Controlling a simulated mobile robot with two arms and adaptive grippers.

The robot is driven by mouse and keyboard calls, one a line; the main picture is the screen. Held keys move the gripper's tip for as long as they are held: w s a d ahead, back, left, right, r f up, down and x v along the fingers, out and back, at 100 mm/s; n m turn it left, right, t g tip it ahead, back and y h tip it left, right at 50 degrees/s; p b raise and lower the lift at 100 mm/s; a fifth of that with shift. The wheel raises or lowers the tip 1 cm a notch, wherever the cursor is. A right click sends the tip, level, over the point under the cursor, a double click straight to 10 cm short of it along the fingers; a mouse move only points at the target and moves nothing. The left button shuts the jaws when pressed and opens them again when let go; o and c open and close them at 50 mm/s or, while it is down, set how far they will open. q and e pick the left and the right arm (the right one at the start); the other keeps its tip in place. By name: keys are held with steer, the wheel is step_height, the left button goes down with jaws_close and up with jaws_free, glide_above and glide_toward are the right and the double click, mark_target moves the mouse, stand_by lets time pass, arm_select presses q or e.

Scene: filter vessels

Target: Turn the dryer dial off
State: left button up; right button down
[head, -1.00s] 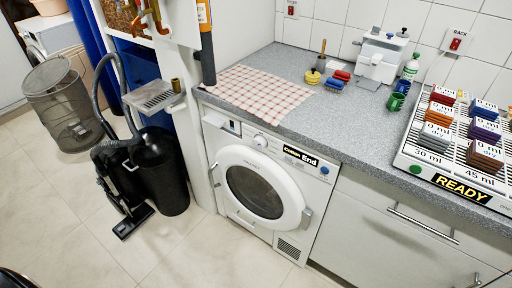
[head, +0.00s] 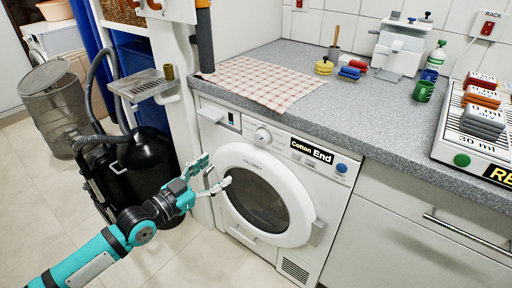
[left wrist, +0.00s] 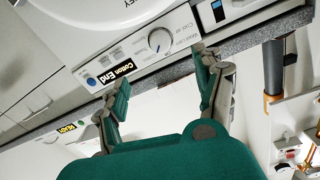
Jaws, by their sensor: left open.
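The white dryer (head: 215,107) stands under the grey counter, its round door closed. Its dial (head: 262,135) is a white knob on the top panel, left of a label reading "Cotton End". The dial also shows in the left wrist view (left wrist: 160,41), with printed settings around it, in a picture turned nearly upside down. My left gripper (head: 214,172) is open and empty, in front of the dryer door's left side, lower than the dial. In the left wrist view its open fingers (left wrist: 165,92) spread to either side below the dial. My right gripper is not in view.
A blue button (head: 341,168) sits at the panel's right end. A checked cloth (head: 262,82) lies on the counter above. A small wall shelf (head: 142,84) and a black vacuum cleaner (head: 150,155) stand left of the dryer. The rack tray (head: 450,130) is at the right.

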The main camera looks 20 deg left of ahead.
mark_target(259, 141)
arm_select(q)
steer(key=b+x, duration=0.1)
steer(key=x, duration=1.5)
steer(key=shift+w+a+f, duration=0.1)
steer(key=shift+w+d, duration=0.2)
steer(key=shift+w, duration=0.25)
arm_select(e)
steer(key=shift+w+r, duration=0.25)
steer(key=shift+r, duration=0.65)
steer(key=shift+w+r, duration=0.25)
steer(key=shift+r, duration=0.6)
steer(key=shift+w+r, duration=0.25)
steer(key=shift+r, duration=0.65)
arm_select(q)
steer(key=c, duration=1.2)
steer(key=shift+o, duration=0.2)
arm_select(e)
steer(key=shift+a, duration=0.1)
